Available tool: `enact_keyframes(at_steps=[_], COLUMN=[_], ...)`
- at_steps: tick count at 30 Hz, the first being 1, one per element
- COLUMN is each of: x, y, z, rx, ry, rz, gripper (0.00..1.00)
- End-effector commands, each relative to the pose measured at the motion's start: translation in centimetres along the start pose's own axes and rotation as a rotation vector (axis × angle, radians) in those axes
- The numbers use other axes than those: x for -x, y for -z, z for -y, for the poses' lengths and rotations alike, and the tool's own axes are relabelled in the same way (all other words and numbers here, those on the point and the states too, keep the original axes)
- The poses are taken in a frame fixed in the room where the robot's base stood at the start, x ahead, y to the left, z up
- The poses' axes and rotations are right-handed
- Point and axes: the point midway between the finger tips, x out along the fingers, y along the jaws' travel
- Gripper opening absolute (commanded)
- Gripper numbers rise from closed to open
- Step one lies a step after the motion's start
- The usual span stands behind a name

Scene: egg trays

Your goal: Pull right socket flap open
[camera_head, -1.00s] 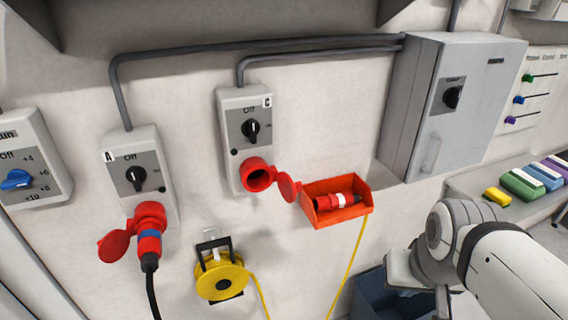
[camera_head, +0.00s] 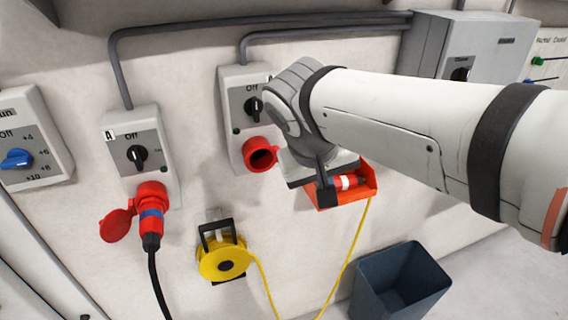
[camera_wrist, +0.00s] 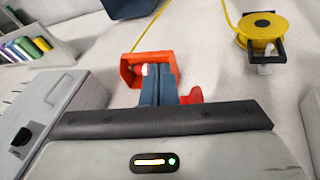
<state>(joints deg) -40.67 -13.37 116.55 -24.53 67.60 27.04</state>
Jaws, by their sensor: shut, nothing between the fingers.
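The right socket (camera_head: 262,140), a red round socket on the grey switch box C (camera_head: 230,110), shows its dark mouth uncovered in the head view. Its red flap is hidden there behind my gripper (camera_head: 326,192). In the wrist view a red piece, apparently the flap (camera_wrist: 195,95), shows just right of my fingers (camera_wrist: 158,85). Whether they touch it I cannot tell. My gripper is shut and empty, in front of the wall just right of the socket, with the orange bin behind it.
The orange bin (camera_head: 369,187) holds a red and white plug (camera_head: 350,182). Left stands socket box A (camera_head: 125,125) with a red plug (camera_head: 151,217) in it. A yellow cable reel (camera_head: 222,261) hangs below. A blue-grey bin (camera_head: 400,285) stands on the floor.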

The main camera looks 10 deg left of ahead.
Motion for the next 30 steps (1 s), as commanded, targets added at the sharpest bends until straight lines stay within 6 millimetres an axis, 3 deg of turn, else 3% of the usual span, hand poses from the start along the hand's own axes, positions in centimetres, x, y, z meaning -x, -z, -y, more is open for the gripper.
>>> enact_keyframes(at_steps=[1,6,9,14,20,30], x=[1.0,4.6,6.2,7.2,5.4,-1.6], y=[1.3,3.9,4.6,5.0,5.5,7.0], z=[2.3,8.0,10.3,12.0,11.8,11.2], rx=[0.038,0.093,0.107,0.112,0.112,0.113], ry=[-0.015,-0.068,-0.084,-0.095,-0.099,-0.098], rz=[-0.029,-0.121,-0.163,-0.197,-0.197,-0.195], gripper=[0.0,0.0,0.0,0.0,0.0,0.0])
